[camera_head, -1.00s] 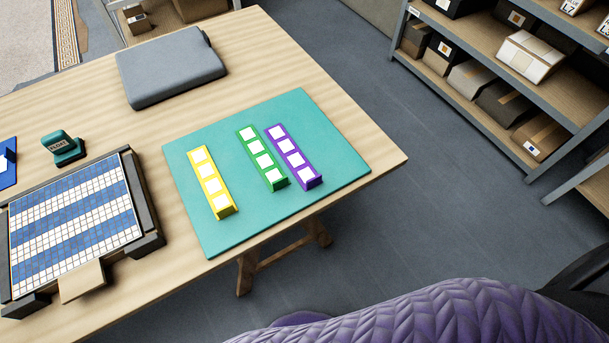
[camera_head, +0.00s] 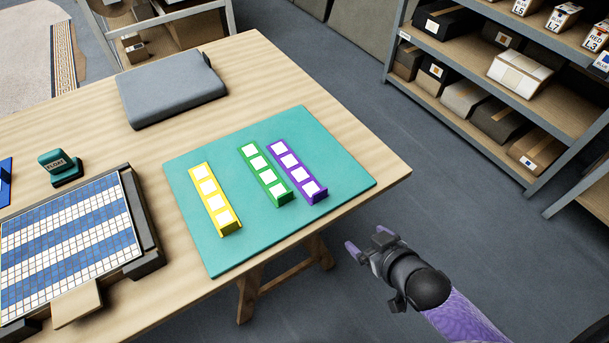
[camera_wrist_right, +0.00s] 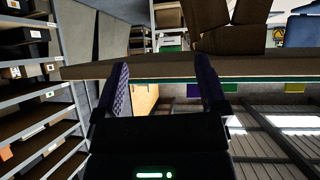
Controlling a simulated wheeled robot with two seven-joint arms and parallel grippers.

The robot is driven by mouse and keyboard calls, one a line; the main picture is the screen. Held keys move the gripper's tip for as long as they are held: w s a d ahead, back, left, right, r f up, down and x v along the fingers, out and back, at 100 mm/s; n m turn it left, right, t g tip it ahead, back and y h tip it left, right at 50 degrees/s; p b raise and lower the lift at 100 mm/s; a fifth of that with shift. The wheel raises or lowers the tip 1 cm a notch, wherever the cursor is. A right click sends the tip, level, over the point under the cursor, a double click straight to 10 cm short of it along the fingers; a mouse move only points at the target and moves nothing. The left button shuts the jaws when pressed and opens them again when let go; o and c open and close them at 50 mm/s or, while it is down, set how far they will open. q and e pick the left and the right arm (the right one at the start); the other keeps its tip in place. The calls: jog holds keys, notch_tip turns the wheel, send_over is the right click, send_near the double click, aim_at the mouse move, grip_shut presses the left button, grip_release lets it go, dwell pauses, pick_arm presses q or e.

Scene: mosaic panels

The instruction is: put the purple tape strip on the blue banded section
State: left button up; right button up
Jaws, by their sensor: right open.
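The purple tape strip (camera_head: 297,170) lies on the teal mat (camera_head: 214,254), to the right of the green strip (camera_head: 265,175) and the yellow strip (camera_head: 215,199). The blue banded section (camera_head: 72,238) is a tiled panel in a dark frame at the left of the table, with blue and white bands. My right gripper (camera_head: 366,249) is open and empty, off the table's right edge and apart from the strips. Its two fingers also show in the right wrist view (camera_wrist_right: 166,92), with the table edge beyond them. My left gripper is not in view.
A teal float tool (camera_head: 60,167) stands behind the panel. A grey pad (camera_head: 171,91) lies at the back of the table. Shelves with boxes (camera_head: 500,110) stand at the right. The floor between table and shelves is clear.

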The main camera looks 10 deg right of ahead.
aim_at(321, 194)
jog(key=w+a+r+n+t+y+b, duration=0.1)
jog(key=w+a+r+t+y, duration=0.2)
jog(key=r, duration=0.6)
jog(key=shift+g, duration=0.4)
jog(key=w+a+f+b, duration=0.1)
jog(key=w, duration=0.1)
jog(key=w+a+f+b, duration=0.3)
jog(key=w, duration=0.1)
jog(key=shift+w+a+f+b, duration=0.3)
jog(key=shift+w+a, duration=0.1)
jog(key=shift+w, duration=0.1)
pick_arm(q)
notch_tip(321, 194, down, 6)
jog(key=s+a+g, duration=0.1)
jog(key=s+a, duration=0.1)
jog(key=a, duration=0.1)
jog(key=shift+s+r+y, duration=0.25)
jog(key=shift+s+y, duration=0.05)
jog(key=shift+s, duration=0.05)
pick_arm(e)
jog(key=shift+r, duration=0.15)
jog(key=c, duration=1.2)
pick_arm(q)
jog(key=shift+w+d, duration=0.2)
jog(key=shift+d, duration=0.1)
pick_arm(e)
grip_shut()
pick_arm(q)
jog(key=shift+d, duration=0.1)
